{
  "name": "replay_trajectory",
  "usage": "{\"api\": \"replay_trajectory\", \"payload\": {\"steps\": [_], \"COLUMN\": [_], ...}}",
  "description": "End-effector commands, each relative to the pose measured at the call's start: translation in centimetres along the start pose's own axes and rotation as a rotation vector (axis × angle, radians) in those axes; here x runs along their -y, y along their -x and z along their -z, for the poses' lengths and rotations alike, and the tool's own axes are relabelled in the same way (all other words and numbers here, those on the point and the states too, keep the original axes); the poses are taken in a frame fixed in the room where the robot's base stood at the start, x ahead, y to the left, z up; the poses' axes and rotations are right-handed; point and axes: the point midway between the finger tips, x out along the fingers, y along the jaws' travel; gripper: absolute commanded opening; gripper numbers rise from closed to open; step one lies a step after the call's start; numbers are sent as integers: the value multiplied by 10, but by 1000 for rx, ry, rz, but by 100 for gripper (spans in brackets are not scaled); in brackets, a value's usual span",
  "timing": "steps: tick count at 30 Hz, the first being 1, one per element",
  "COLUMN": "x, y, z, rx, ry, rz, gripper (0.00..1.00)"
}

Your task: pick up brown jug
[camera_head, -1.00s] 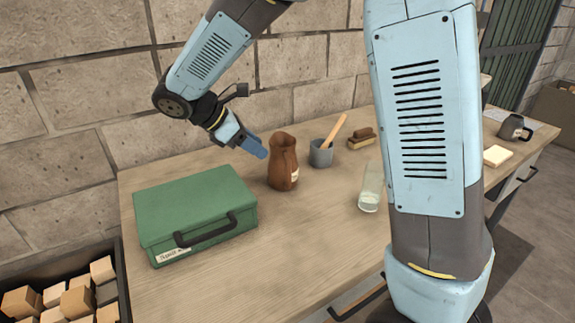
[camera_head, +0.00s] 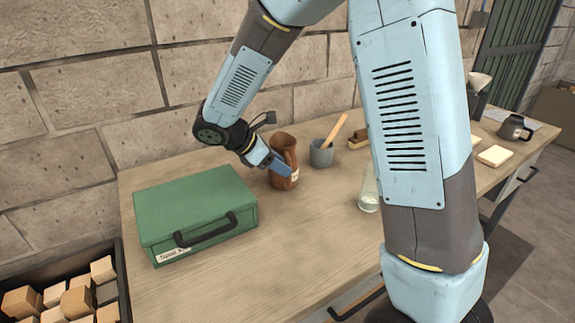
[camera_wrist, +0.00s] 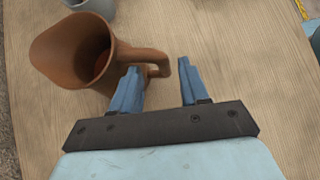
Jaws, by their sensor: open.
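The brown jug (camera_head: 283,147) stands upright on the wooden table, right of the green box; my gripper hides part of it in the head view. In the wrist view the jug (camera_wrist: 72,48) is at the upper left, its dark opening showing and its handle (camera_wrist: 157,62) pointing right. My gripper (camera_wrist: 160,75) is open, with its two blue fingers spread and the end of the handle between them; I cannot tell whether a finger touches the jug. In the head view my gripper (camera_head: 279,168) is at the jug's front.
A green box (camera_head: 193,210) stands left of the jug. A grey cup with a wooden utensil (camera_head: 321,154) is close on the right, and a glass (camera_head: 368,192) is farther right. A brush (camera_head: 358,139) lies behind. The table's front (camera_head: 270,265) is clear.

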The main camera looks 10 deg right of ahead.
Motion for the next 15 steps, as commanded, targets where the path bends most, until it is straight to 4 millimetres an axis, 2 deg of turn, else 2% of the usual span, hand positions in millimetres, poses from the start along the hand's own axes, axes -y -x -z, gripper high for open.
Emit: {"api": "replay_trajectory", "payload": {"steps": [8,15], "x": [1,1], "y": [-37,-41], "z": [1,1], "rx": [1,0], "ry": [0,0], "rz": [4,2], "gripper": [45,45]}}
